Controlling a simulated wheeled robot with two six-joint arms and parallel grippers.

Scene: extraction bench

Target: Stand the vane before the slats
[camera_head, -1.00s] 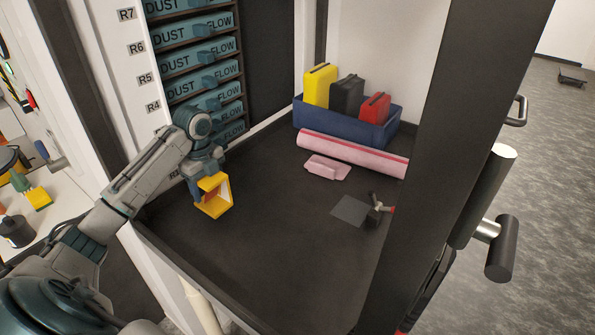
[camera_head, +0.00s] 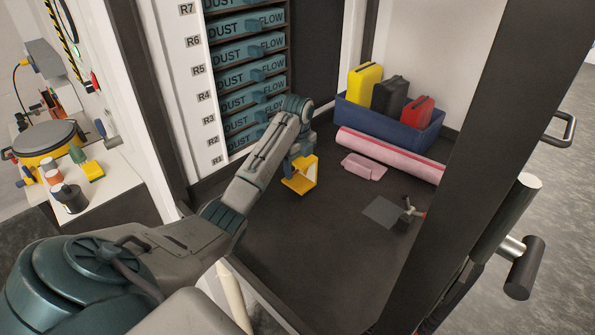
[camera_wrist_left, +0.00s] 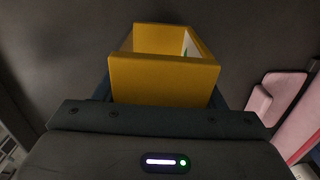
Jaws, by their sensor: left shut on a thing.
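The vane appears to be the yellow open-framed piece (camera_head: 301,178), held low over the dark bench floor. My left gripper (camera_head: 300,160) is shut on it. In the left wrist view the yellow piece (camera_wrist_left: 163,78) sits directly ahead of the gripper, its hollow inside partly showing, with a small green mark on a pale inner face. The fingertips are mostly hidden. The slats appear to be the teal DUST FLOW units (camera_head: 250,98) stacked in a rack at the back left, labelled R1 to R7. The left forearm hides part of the lowest ones. My right gripper is not in view.
A blue bin (camera_head: 388,122) with yellow, black and red cases stands at the back right. A pink roll (camera_head: 388,154), a pink tray (camera_head: 364,167), a dark grey square (camera_head: 383,211) and a small metal knob piece (camera_head: 408,212) lie before it. The middle floor is clear. A dark post (camera_head: 480,130) stands at right.

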